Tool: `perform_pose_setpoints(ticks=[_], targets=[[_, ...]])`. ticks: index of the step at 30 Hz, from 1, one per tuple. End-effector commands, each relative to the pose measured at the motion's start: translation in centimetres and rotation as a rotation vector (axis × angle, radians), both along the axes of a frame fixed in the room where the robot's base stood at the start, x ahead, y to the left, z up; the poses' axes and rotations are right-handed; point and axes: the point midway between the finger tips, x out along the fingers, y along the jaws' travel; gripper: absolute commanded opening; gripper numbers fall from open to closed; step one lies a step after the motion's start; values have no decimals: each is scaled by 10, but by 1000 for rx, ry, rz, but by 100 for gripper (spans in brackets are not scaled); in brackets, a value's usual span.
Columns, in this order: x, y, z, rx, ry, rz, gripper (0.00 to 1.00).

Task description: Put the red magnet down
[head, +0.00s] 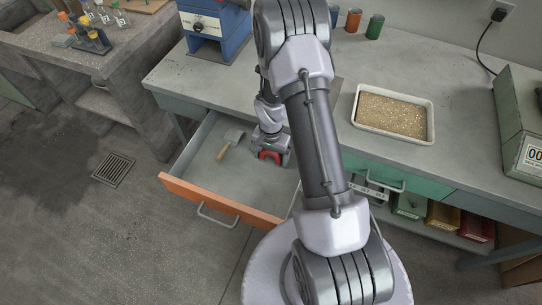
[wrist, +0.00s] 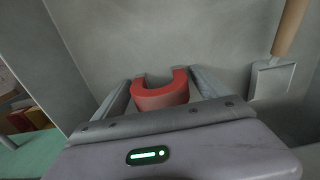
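The red magnet (wrist: 162,96) is a horseshoe shape between the two fingers of my gripper (wrist: 160,84) in the wrist view. The fingers lie against its two sides, so my gripper appears shut on it. In the head view the magnet (head: 269,155) shows at the end of my gripper (head: 270,157), over the right part of the open drawer (head: 222,214). The drawer has an orange front and a grey inside. Whether the magnet touches the drawer floor is hard to tell.
A scoop with a wooden handle (head: 224,151) lies in the drawer, left of my gripper; it shows at the right in the wrist view (wrist: 273,76). A tray of granules (head: 394,135) and several coloured cups stand on the bench. The drawer's front left is clear.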

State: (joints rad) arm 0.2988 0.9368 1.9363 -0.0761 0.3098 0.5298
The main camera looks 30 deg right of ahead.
Motion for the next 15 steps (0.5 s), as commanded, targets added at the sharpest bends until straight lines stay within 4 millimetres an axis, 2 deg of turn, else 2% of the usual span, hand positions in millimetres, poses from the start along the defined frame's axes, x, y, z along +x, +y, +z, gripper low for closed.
perform_pose_setpoints(ticks=[9,11,15], targets=[[0,0,3,0,0,0,87],[1,0,11,0,-1,0,87],[1,0,51,-2,-3,0,87]])
